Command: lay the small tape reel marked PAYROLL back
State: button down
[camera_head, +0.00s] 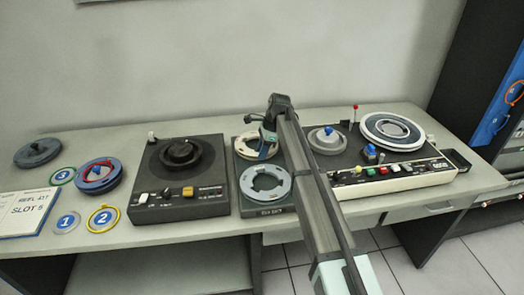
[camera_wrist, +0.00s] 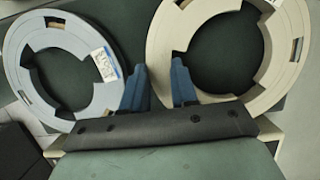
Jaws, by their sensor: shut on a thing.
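A small beige tape reel (camera_head: 250,150) is at the back half of a dark flat tray (camera_head: 236,190), partly hidden behind my arm. My gripper (camera_head: 268,133) is at its back right. In the wrist view my gripper (camera_wrist: 159,85) has its blue fingers on either side of the rim of the beige reel (camera_wrist: 163,30), one finger inside the ring's hole, shut on it. I cannot tell whether the reel touches the tray. A grey-blue reel (camera_head: 266,186) lies in the front half; in the wrist view it bears a small label (camera_wrist: 104,65). No PAYROLL marking is readable.
Left of the tray stands a black deck (camera_head: 155,200) with a knob. Right is a console (camera_head: 400,176) with buttons, a red-tipped lever (camera_head: 355,112) and a large white reel (camera_head: 391,128). Blue reel (camera_head: 99,176), numbered discs and a slot card (camera_head: 24,212) lie at the left.

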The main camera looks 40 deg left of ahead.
jog(key=shift+f, duration=0.5)
jog(key=c, duration=0.8)
grip_release()
jog(key=c, duration=0.3)
jog(key=shift+c, duration=0.2)
jog(key=shift+r, duration=0.15)
jog(key=shift+r, duration=4.35)
